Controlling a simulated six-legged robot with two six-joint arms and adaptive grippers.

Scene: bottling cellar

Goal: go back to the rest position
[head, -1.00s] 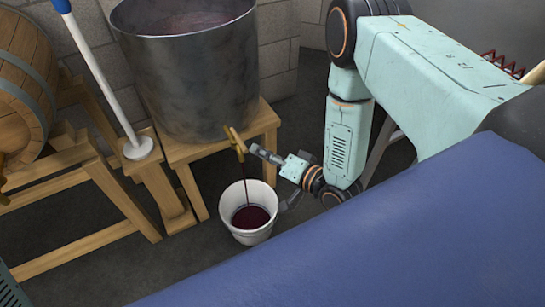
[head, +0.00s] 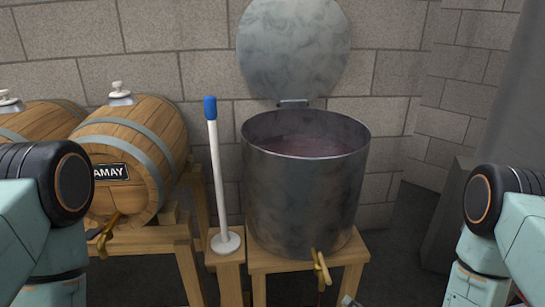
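My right gripper shows only as a small grey tip (head: 348,300) at the bottom edge, just right of and below the brass tap (head: 320,268) of the steel vat (head: 305,200). Whether it is open or shut is hidden, and I cannot tell if it touches the tap. A thin dark red line shows under the tap at the picture's edge. My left gripper is not in view; only my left arm shows at the left edge. My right arm stands at the right edge.
The vat holds dark red liquid, its round lid (head: 294,45) raised behind. It stands on a wooden stand (head: 258,262). A white rod with a blue top (head: 217,170) stands left of it. Wooden barrels (head: 140,150) with taps lie at the left. A block wall closes the back.

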